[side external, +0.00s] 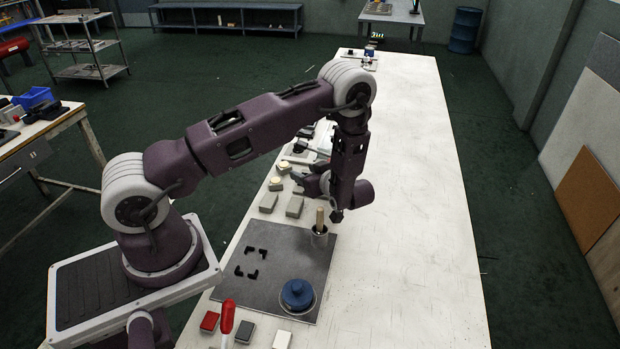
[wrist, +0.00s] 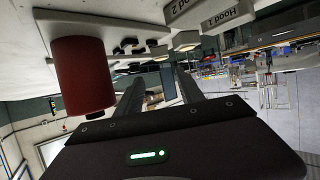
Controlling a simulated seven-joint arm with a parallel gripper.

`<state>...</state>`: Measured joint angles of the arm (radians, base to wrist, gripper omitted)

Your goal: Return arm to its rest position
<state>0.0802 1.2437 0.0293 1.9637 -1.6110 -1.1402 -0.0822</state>
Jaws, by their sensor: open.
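My gripper (side external: 299,162) is at the end of my bent arm, above the long white table (side external: 420,200). It points to the left in the side view, at the row of small grey blocks, and holds nothing that I can see. In the wrist view the two dark fingers of my gripper (wrist: 158,92) stand apart with a gap between them. The wrist picture looks upside down, with the tabletop along its upper part.
A dark mat (side external: 252,292) bears black corner marks, a blue-lidded pot (side external: 297,294) and a cup with a wooden handle (side external: 319,216). Grey blocks (side external: 294,207) stand behind it. A red cylinder (wrist: 82,75) is close in the wrist view. The table's right side is clear.

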